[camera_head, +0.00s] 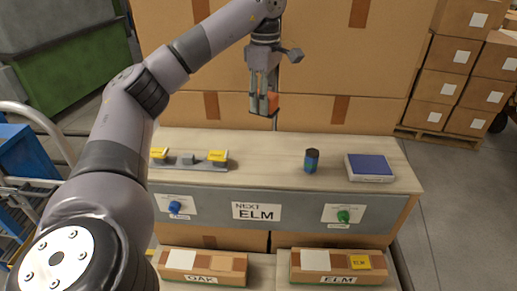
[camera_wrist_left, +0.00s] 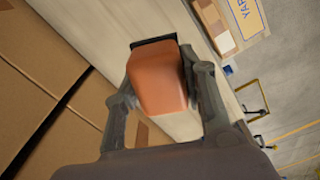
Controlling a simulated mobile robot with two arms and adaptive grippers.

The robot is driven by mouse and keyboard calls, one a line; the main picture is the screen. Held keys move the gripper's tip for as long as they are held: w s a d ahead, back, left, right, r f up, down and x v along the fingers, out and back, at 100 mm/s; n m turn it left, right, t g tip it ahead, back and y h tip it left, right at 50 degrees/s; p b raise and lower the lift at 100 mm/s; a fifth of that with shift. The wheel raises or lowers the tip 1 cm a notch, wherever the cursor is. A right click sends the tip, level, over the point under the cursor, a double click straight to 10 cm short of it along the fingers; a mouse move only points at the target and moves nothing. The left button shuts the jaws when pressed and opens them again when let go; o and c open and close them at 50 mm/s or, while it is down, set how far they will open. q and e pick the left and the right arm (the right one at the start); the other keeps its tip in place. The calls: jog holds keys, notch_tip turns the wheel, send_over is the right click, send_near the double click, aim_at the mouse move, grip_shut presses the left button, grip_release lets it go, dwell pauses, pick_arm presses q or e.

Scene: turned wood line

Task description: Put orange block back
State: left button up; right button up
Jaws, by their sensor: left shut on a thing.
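My left gripper (camera_head: 263,101) hangs in the air above the back edge of the light wooden bench (camera_head: 262,150), in front of the stacked cartons. It is shut on the orange block (camera_head: 273,102). In the left wrist view the orange block (camera_wrist_left: 158,82) sits between the two fingers, with a dark edge at its far end. In the left wrist view my left gripper (camera_wrist_left: 162,85) has a finger on each side of the block. My right gripper is not in view.
On the bench are a grey rail with yellow blocks (camera_head: 188,160), a dark blue cylinder (camera_head: 311,160) and a blue-topped case (camera_head: 369,167). Below are boxes marked OAK (camera_head: 201,267) and ELM (camera_head: 337,267). The bench between rail and cylinder is clear.

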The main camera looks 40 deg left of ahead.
pick_arm(q)
notch_tip(320, 180, down, 9)
jog(key=b, duration=0.4)
send_over(263, 169)
notch_tip(263, 169, down, 6)
jog(key=shift+p, duration=0.35)
notch_tip(263, 169, down, 4)
jog(key=shift+r, duration=0.1)
jog(key=shift+w+a+f, duration=0.1)
jog(key=shift+f, duration=0.35)
jog(key=shift+f, duration=0.1)
jog(key=o, duration=1)
